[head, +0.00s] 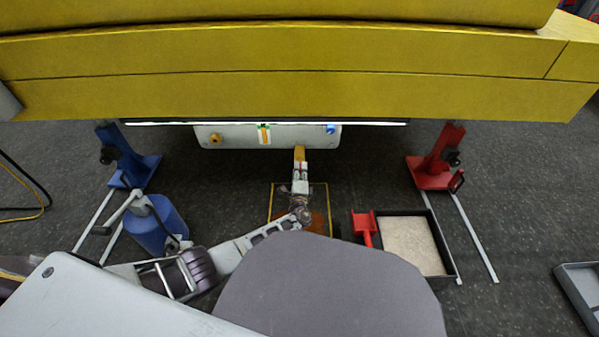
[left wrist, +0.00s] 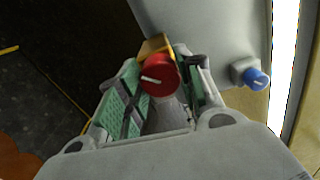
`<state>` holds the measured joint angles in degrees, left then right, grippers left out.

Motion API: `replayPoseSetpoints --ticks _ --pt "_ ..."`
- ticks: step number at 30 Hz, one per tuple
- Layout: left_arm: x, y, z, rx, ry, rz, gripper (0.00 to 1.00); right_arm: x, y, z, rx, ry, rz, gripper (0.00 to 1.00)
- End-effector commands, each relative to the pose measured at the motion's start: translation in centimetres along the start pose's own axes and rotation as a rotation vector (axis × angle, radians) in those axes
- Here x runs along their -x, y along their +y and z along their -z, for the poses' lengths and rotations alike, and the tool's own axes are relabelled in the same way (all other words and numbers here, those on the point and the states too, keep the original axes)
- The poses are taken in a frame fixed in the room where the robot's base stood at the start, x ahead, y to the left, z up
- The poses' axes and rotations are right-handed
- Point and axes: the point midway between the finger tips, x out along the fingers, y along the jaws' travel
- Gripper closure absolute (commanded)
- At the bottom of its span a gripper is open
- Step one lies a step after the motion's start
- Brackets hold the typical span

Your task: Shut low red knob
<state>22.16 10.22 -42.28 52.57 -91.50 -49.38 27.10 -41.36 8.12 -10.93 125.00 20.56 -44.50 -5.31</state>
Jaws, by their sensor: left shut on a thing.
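The red knob (left wrist: 161,75), with a white pointer mark, shows between the green-padded fingers of my left gripper (left wrist: 164,84) in the left wrist view. The fingers are closed on it. Its mark lies nearly level in that picture. A yellow-orange block (left wrist: 154,46) sits just behind the knob. In the head view my left gripper (head: 300,172) reaches up to the yellow-orange block (head: 299,153) below the pale panel (head: 235,135); the red knob is hidden there. My right gripper is in neither view.
A blue knob (head: 330,128) and an orange knob (head: 215,139) sit on the panel. The yellow boom (head: 300,95) spans above. A blue stand (head: 130,160) and a red stand (head: 438,160) flank it. A blue cylinder (head: 155,225) and a black-rimmed tray (head: 447,262) stand on the floor.

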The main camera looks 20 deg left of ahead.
Motion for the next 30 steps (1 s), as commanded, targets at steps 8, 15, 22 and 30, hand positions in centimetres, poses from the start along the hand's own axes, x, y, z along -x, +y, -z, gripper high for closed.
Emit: replayPoseSetpoints --ticks 8,15,22,30 --pt "0.1 0.1 0.0 -0.001 0.001 -0.002 0.49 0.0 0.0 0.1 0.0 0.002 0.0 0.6" --pt "0.0 0.1 0.0 -0.001 0.0 -0.001 0.42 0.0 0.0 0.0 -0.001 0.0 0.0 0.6" --pt "0.1 0.0 0.0 -0.001 0.0 -0.001 0.42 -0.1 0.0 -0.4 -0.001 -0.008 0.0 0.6" --pt "1.2 0.1 0.0 0.0 0.0 -0.001 0.42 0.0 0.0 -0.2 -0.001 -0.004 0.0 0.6"
